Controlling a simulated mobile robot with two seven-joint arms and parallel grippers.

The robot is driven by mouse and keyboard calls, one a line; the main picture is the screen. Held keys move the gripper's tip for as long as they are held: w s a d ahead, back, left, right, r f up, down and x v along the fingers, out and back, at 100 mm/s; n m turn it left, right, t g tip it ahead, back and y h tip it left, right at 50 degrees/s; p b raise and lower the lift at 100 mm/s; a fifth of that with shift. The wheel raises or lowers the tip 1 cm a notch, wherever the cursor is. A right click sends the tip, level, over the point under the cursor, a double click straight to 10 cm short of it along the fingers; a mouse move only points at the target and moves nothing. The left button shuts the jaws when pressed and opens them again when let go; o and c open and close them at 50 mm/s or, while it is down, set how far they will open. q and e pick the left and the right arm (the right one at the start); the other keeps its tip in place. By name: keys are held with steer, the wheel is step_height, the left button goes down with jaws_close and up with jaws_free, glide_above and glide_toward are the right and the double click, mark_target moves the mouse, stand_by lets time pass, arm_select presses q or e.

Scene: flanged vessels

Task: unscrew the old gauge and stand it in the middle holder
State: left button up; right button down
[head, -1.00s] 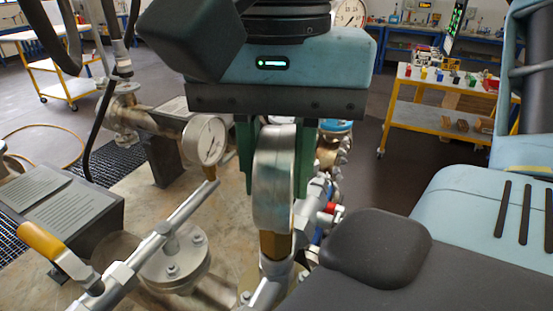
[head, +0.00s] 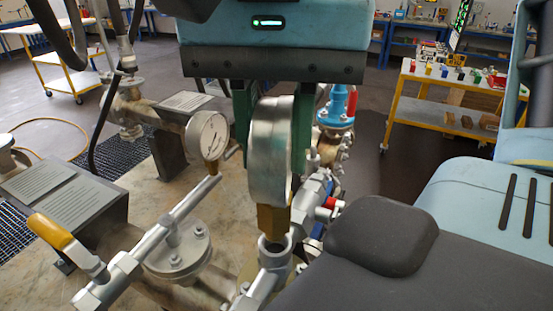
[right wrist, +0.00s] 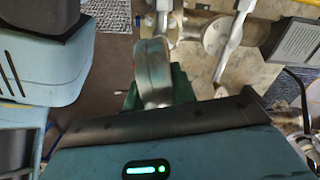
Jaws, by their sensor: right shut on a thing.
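The old gauge (head: 270,150) is a round metal-cased gauge seen edge-on, with a brass stem below. My right gripper (head: 273,165) is shut on its case, one green finger on each side. The gauge is upright. Its brass stem is above the open grey pipe socket (head: 275,250), whose rim shows beneath it. In the right wrist view the gauge case (right wrist: 153,70) sits between the green fingers (right wrist: 155,92). I cannot make out the middle holder. My left gripper is not in view.
A second gauge (head: 207,137) with a white dial stands close on the left. A yellow-handled valve (head: 60,240) and a flange (head: 178,250) are front left. A blue-topped fitting (head: 336,110) is behind right. A yellow-framed cart (head: 455,105) stands farther back.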

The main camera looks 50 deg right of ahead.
mark_target(273, 101)
steer(key=shift+r, duration=0.1)
step_height(273, 101, up, 2)
steer(key=shift+r+p, duration=0.1)
steer(key=shift+p, duration=0.25)
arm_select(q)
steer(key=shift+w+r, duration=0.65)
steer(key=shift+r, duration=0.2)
arm_select(e)
steer(key=shift+r, duration=0.8)
